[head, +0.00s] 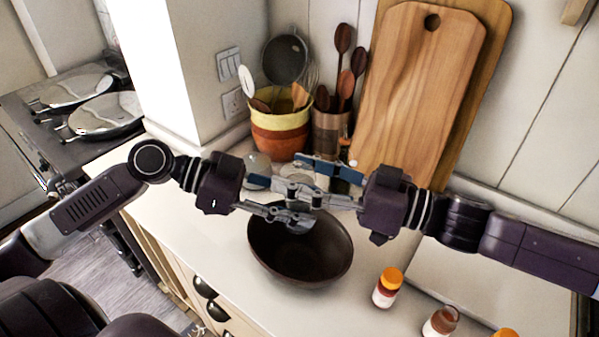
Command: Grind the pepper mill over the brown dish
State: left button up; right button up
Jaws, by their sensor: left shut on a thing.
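The brown dish (330,258) is a round, dark, deep bowl on the pale counter. Both grippers meet above its far rim. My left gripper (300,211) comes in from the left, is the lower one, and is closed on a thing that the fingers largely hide. I take it for the pepper mill, whose shape I cannot make out. My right gripper (301,178) comes in from the right, just above and behind the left fingers. Its fingers overlap the left ones, so I cannot tell whether it holds anything.
A yellow and terracotta utensil pot (280,143) and cutting boards (415,85) stand by the wall. An orange-lidded jar (387,289) and a second jar (440,322) stand right of the dish. The stove (70,130) is at left. Bare counter (215,240) lies left of the dish.

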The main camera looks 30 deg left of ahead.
jog(key=c, duration=0.9)
jog(key=shift+t, duration=0.3)
jog(key=shift+s+a+m+t+h, duration=0.1)
jog(key=shift+s+m+t+h, duration=0.1)
jog(key=shift+m+t, duration=1.25)
jog(key=shift+s+a+m+t+h, duration=0.15)
jog(key=shift+m+t, duration=0.8)
jog(key=shift+t, duration=1)
jog(key=shift+w+d+m+t+h, duration=0.1)
jog(key=shift+m+t+h, duration=1.1)
jog(key=shift+t, duration=0.45)
jog(key=shift+w+d+m+t+h, duration=0.1)
jog(key=shift+m+t+h, duration=1.1)
jog(key=shift+t, duration=0.45)
jog(key=shift+w+d+m+t+h, duration=0.15)
jog(key=shift+m+t+h, duration=0.25)
jog(key=shift+m, duration=0.1)
jog(key=o, duration=1.2)
jog(key=shift+n+y, duration=0.3)
jog(key=shift+y, duration=0.05)
